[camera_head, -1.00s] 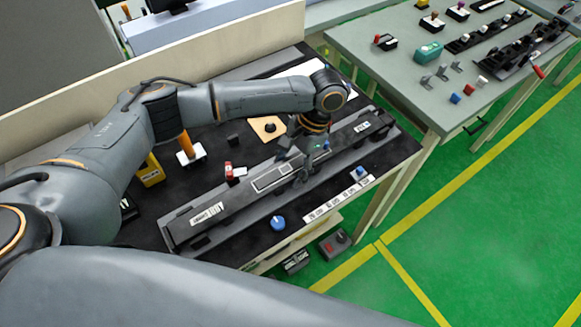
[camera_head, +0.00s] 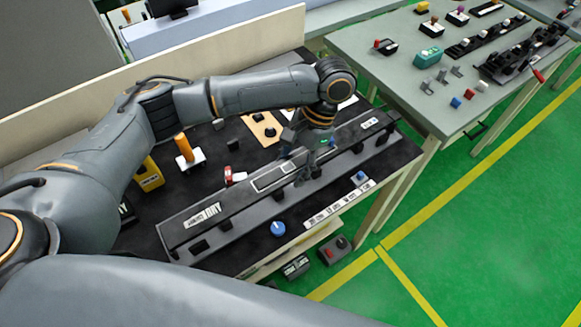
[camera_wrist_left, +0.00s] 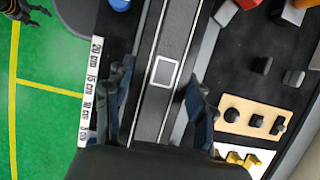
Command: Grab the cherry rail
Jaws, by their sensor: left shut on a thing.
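A long dark rail (camera_head: 238,201) with a white label at its left end and a white outlined rectangle near its middle runs diagonally over the black-topped table. The label is too small to read surely, so I cannot confirm that it says cherry. My left gripper (camera_head: 308,163) is shut on this rail near its middle. In the left wrist view the rail (camera_wrist_left: 173,42) runs between the two fingers of the left gripper (camera_wrist_left: 160,84). Black clips (camera_head: 224,225) show along the rail's front side.
A blue knob (camera_head: 278,227) and a white ruler strip (camera_head: 322,215) lie along the table's front edge. Behind the rail are a wooden plate (camera_head: 262,129), an orange-handled tool (camera_head: 184,146) and a yellow block (camera_head: 150,175). A grey-topped table (camera_head: 400,70) stands at the right.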

